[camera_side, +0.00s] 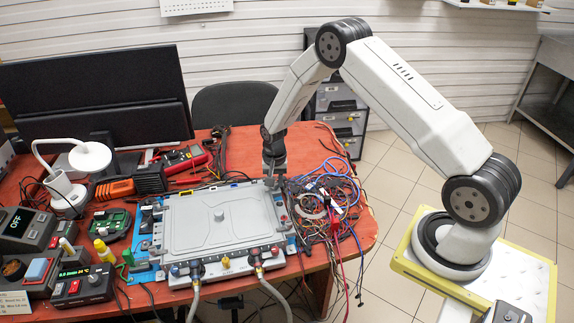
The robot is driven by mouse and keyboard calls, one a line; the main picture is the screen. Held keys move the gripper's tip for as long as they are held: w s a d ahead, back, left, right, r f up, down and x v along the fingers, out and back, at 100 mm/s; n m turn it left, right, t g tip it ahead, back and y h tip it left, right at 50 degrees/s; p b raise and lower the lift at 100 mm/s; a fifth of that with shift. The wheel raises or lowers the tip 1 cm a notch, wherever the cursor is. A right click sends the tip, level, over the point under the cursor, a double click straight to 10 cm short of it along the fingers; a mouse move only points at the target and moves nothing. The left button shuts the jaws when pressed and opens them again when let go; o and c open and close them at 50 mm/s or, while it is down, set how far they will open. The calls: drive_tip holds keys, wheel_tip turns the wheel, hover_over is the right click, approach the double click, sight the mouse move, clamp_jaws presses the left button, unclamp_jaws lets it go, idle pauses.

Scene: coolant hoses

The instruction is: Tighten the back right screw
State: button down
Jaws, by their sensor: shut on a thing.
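A grey flat plate (190,228) with a round knob in its middle lies on a blue base (143,262) on the red table. My gripper (271,181) points down at the plate's back right corner. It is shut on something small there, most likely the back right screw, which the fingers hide. Two hoses (275,292) join fittings (257,256) along the plate's front edge.
A tangle of coloured wires (325,195) lies right of the plate, close to my gripper. Grey control boxes (82,284) and a green circuit board (110,224) stand at the left. A monitor (95,95) and a black chair (235,105) are behind.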

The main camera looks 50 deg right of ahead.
sight(276, 183)
drive_tip(key=shift+m, duration=0.3)
drive_tip(key=shift+c, duration=2.4)
unclamp_jaws()
drive_tip(key=shift+r, duration=0.1)
drive_tip(key=shift+r, duration=3.8)
